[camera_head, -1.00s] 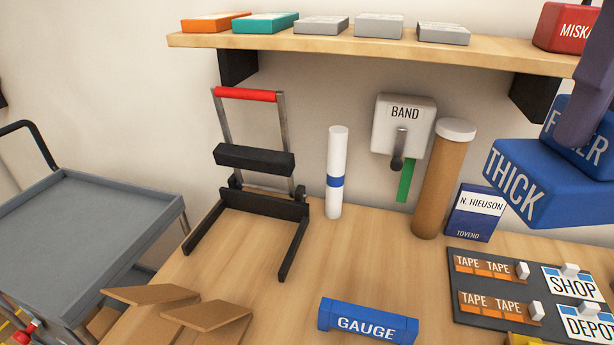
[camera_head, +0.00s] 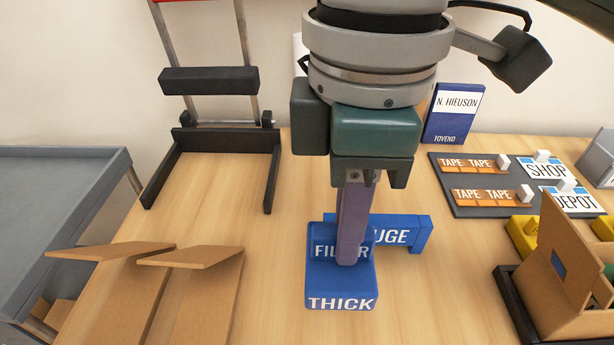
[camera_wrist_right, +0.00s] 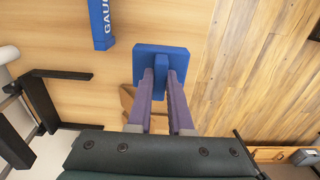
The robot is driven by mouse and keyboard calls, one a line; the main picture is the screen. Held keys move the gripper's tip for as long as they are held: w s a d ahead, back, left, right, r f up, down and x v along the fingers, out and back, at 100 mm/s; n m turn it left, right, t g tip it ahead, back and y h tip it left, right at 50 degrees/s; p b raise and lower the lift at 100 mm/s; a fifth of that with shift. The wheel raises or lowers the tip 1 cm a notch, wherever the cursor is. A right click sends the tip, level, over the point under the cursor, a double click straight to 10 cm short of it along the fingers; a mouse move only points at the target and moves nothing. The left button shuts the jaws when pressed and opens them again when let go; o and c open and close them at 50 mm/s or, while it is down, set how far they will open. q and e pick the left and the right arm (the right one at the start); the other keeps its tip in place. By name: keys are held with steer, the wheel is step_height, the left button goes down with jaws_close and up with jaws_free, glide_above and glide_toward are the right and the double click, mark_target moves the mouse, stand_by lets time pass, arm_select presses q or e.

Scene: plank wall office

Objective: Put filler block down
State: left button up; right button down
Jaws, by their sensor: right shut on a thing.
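The blue filler block (camera_head: 341,290), marked FILLER and THICK, is low over the front of the table, in front of the blue gauge block (camera_head: 408,233). My right gripper (camera_head: 348,258) points down and is shut on the filler block's raised middle part. In the right wrist view the fingers (camera_wrist_right: 160,76) close on the rib of the filler block (camera_wrist_right: 180,54), with the gauge block (camera_wrist_right: 101,22) apart from it. The filler block hides part of the gauge block in the head view. I cannot tell whether its base touches the table. My left gripper is not in view.
Cardboard pieces (camera_head: 190,290) lie left of the block. An open cardboard box (camera_head: 575,285) on a black tray stands right. A dark label board (camera_head: 470,208) and a black stand (camera_head: 225,140) are behind. Bare wood (camera_head: 440,300) lies between the block and the box.

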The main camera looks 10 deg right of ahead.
steer(key=shift+f+b, duration=1.45)
steer(key=shift+f, duration=5.6)
steer(key=shift+f, duration=0.15)
steer(key=c, duration=0.8)
jaws_free()
steer(key=shift+c, duration=0.2)
